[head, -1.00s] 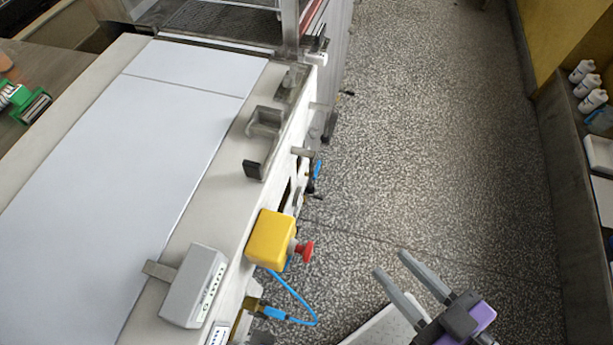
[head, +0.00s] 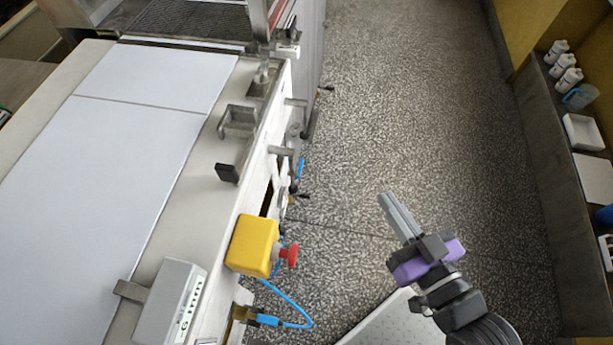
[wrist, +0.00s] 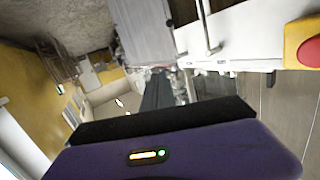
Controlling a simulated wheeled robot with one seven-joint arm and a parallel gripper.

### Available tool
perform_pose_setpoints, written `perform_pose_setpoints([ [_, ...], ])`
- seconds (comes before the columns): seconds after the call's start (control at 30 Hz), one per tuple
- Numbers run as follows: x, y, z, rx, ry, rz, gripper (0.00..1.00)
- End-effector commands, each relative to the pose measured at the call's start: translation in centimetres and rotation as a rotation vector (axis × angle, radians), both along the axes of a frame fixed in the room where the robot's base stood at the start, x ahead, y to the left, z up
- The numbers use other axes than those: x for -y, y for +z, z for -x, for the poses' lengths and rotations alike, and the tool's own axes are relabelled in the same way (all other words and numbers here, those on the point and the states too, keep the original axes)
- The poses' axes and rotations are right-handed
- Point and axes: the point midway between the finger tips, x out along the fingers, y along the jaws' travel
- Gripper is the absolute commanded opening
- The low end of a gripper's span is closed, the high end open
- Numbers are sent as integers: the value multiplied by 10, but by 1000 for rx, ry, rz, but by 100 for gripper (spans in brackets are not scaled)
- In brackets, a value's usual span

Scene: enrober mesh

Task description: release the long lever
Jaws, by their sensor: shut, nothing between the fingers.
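My gripper (head: 386,198) is shut and empty, held over the open floor to the right of the machine. Its fingers point up and left in the head view, and a clear gap separates them from the machine. The shut fingers (wrist: 158,74) also show in the wrist view. Several small levers and stub handles stick out of the machine's side, among them a grey stub (head: 280,150). A thin grey metal rod (wrist: 208,32) with a bent end shows against the machine in the wrist view. I cannot tell for certain which of these is the long lever.
A yellow box with a red emergency button (head: 255,245) juts from the machine's side, with a blue cable (head: 290,300) below. A grey control box (head: 170,305) is at the near edge. A shelf with white bottles (head: 562,65) stands right. The speckled floor between is clear.

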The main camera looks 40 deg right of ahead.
Motion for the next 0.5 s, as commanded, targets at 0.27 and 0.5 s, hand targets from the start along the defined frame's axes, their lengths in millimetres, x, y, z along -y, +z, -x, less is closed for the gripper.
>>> perform_pose_setpoints([
  [0.27,73,-79,-49,-33,-173,-225,0],
  [0.5,124,-143,-90,-78,-243,-506,0],
])
